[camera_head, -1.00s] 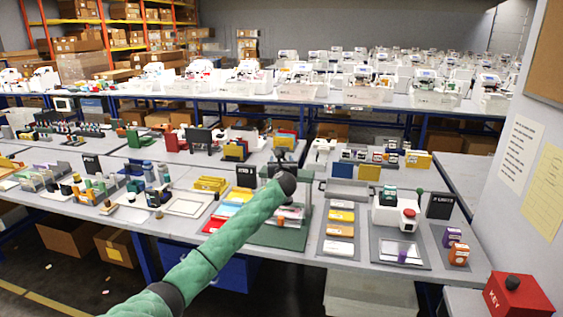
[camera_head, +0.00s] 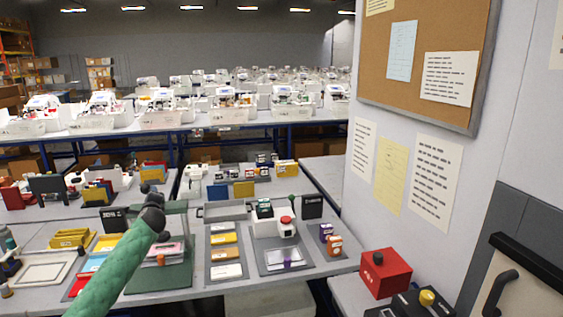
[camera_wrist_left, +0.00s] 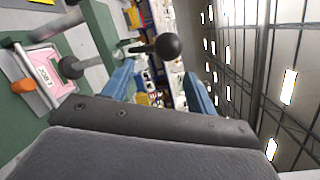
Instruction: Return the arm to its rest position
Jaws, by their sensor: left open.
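In the wrist view my left gripper (camera_wrist_left: 158,85) shows two blue fingers spread apart, with nothing clamped between them. A black ball knob (camera_wrist_left: 169,46) on a short metal rod shows beyond the fingers; I cannot tell how close it is. A green-framed device (camera_wrist_left: 103,30) stands beside it, with a pink card (camera_wrist_left: 48,70) marked "JOB" and an orange piece (camera_wrist_left: 22,86). In the head view my green-sleeved left arm reaches over the bench to this device's green base (camera_head: 172,278). The arm's dark end hides the fingers and part of the device there.
Right of the device are a tray of coloured cards (camera_head: 225,254), a white machine with a red knob (camera_head: 287,223) and small purple and orange boxes (camera_head: 335,244). A red key box (camera_head: 383,272) stands near the wall. A notice board (camera_head: 425,55) hangs above.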

